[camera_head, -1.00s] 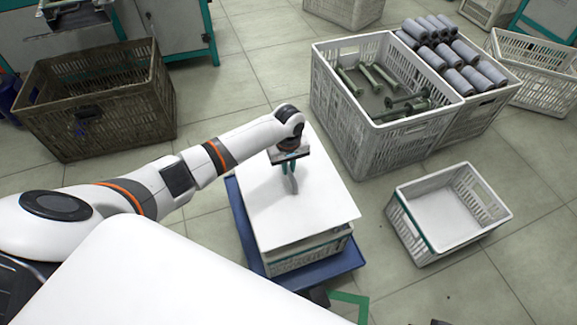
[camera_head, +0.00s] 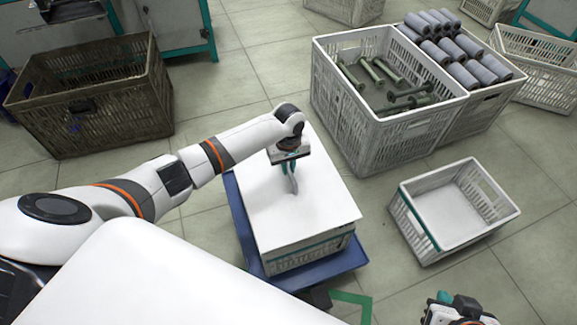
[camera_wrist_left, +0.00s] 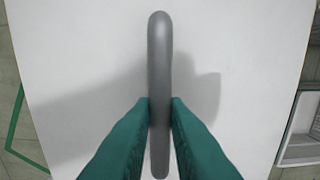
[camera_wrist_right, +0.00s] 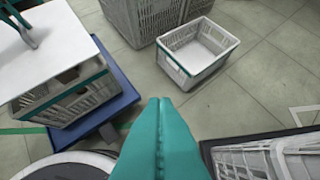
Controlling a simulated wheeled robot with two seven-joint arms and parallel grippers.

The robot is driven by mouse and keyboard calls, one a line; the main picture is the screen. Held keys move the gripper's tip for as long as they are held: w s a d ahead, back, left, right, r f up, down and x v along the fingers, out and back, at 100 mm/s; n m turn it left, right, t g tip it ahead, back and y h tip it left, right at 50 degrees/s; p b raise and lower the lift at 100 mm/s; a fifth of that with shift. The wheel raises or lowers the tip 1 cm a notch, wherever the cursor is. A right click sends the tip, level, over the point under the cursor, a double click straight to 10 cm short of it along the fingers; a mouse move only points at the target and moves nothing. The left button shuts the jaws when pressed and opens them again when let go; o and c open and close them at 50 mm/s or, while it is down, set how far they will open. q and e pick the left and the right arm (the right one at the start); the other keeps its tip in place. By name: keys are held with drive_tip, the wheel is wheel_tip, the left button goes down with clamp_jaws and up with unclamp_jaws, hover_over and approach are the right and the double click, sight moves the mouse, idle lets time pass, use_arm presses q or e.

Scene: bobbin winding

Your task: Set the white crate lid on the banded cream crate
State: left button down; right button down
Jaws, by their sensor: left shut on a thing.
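The white crate lid (camera_head: 275,207) is a flat white panel with an upright grey handle (camera_wrist_left: 159,60). My left gripper (camera_head: 289,168) is shut on this handle; its teal fingers press both sides in the left wrist view. The lid lies over a cream crate with a teal band (camera_head: 305,253), which also shows in the right wrist view (camera_wrist_right: 65,100).
The covered crate stands on a blue base (camera_head: 320,275). An open, empty cream crate with a teal stripe (camera_head: 430,225) stands to the right. Larger crates holding green bobbins (camera_head: 385,75) and grey rolls (camera_head: 460,60) stand behind. A brown crate (camera_head: 120,110) is at left.

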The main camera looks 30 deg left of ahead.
use_arm(q)
drive_tip(key=shift+r, duration=0.1)
drive_tip(key=shift+p, duration=0.65)
use_arm(e)
drive_tip(key=s+d+f+g+h, duration=0.1)
drive_tip(key=s+d+f+g, duration=0.1)
drive_tip(key=s+g, duration=0.2)
drive_tip(key=shift+s, duration=1.45)
drive_tip(key=shift+d+f, duration=0.1)
drive_tip(key=shift+w, duration=0.1)
